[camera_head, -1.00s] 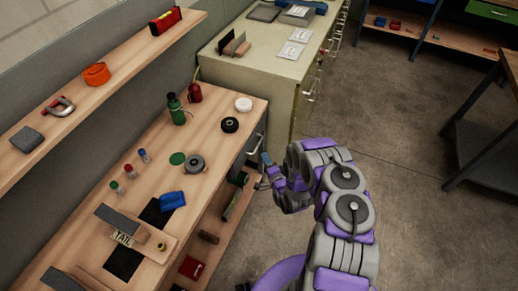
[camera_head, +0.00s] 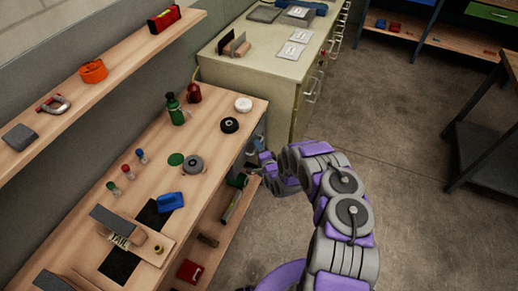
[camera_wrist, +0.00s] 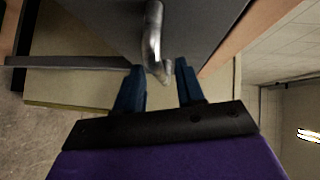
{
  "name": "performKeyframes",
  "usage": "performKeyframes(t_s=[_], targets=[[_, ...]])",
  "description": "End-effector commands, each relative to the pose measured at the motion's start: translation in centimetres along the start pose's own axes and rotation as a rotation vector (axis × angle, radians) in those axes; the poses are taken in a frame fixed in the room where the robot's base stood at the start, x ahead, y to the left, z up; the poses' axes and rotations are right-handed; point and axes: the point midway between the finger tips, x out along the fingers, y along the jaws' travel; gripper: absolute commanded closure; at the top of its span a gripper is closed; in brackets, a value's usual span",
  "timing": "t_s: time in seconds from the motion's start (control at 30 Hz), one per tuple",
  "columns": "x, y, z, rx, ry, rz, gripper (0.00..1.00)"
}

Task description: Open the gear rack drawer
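The grey drawer front (camera_wrist: 205,25) fills the top of the wrist view. A curved metal handle (camera_wrist: 153,40) sticks out from it. My gripper (camera_wrist: 160,75) is open, with one blue finger on each side of the handle's end; I cannot tell whether either finger touches it. In the head view my gripper (camera_head: 257,154) is at the grey drawer unit under the right end of the wooden workbench (camera_head: 225,165). The arm and bench edge hide most of the drawer there.
Bottles, tape rolls and small tools stand on the workbench. A lower shelf (camera_head: 212,232) under it holds several items. A beige cabinet (camera_head: 265,75) stands behind. The floor (camera_head: 410,145) to the right is clear up to a dark table (camera_head: 480,150).

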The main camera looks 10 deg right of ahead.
Motion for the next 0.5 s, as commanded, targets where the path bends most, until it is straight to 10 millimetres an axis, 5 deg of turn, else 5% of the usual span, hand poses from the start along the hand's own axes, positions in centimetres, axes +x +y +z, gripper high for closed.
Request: performKeyframes(t_s=[0.4, 0.5], targets=[[0.01, 0.05, -0.01, 0.0, 0.0, 0.001, 1.0], [0.01, 0.1, 0.0, 0.0, 0.0, 0.002, 1.0]])
